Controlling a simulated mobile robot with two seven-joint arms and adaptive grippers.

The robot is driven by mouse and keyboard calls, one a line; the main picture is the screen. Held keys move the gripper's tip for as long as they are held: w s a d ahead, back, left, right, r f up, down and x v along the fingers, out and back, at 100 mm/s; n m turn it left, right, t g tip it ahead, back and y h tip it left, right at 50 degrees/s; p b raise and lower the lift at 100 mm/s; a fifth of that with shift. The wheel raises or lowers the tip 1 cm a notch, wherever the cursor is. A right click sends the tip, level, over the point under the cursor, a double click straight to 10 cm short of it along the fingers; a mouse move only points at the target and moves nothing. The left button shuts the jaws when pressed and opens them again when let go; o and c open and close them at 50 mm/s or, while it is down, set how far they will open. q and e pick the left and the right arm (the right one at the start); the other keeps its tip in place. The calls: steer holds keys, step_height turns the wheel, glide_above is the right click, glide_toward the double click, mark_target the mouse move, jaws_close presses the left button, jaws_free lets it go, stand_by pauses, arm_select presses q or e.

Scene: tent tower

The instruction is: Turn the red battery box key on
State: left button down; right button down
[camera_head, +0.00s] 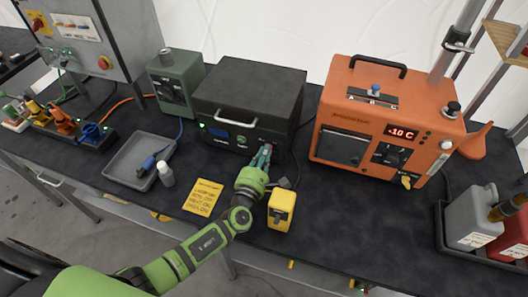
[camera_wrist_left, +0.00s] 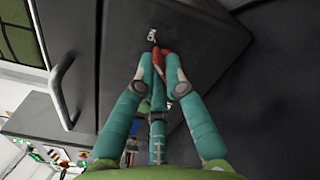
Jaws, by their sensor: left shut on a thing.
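The battery box (camera_head: 247,92) is a black box with a silver handle, standing at the back middle of the table. In the head view my left gripper (camera_head: 263,152) is at the lower right of its front face and covers the key. In the left wrist view the red key (camera_wrist_left: 158,60) shows between the teal fingertips, against the dark front panel. My left gripper (camera_wrist_left: 160,72) is shut on it. Small white lettering sits just beyond the key. The key's exact angle is hard to tell. My right gripper is not in view.
An orange unit (camera_head: 385,120) with a red display stands right of the box. A green box (camera_head: 174,85) stands left. A yellow block (camera_head: 281,210) and a yellow note (camera_head: 203,197) lie in front. A grey tray (camera_head: 125,163) is at left.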

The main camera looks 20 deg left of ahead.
arm_select(q)
steer(key=shift+m, duration=0.3)
steer(key=c, duration=1.3)
jaws_free()
